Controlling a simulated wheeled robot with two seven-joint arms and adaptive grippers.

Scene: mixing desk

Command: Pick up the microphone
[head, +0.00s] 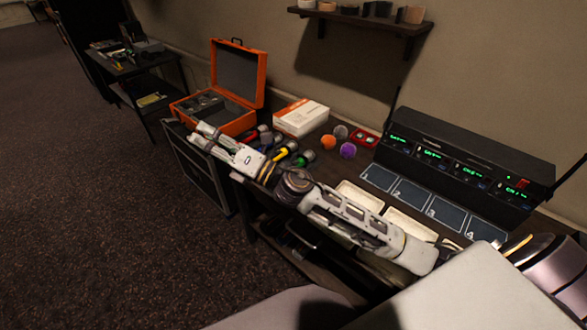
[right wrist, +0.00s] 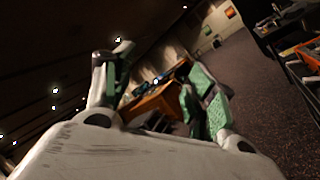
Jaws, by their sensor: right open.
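Several microphones lie on the desk in the head view, between the orange case and the foam balls. One has a yellow band (head: 285,151) and another a green band (head: 304,158). Others behind my arm are partly hidden, with a red part showing among them. My right gripper (head: 199,137) reaches in from the right, past the microphones, to the front of the orange case. Its fingers are apart and nothing is between them. In the right wrist view the open fingers (right wrist: 160,84) point out over the room, and no microphone shows there. My left gripper is not in view.
The open orange case (head: 238,72) stands behind my gripper. A white box (head: 301,117), foam balls (head: 348,151) and a black receiver unit (head: 468,162) stand along the back. Numbered pads (head: 411,193) and pale trays (head: 358,195) lie in front of the receiver.

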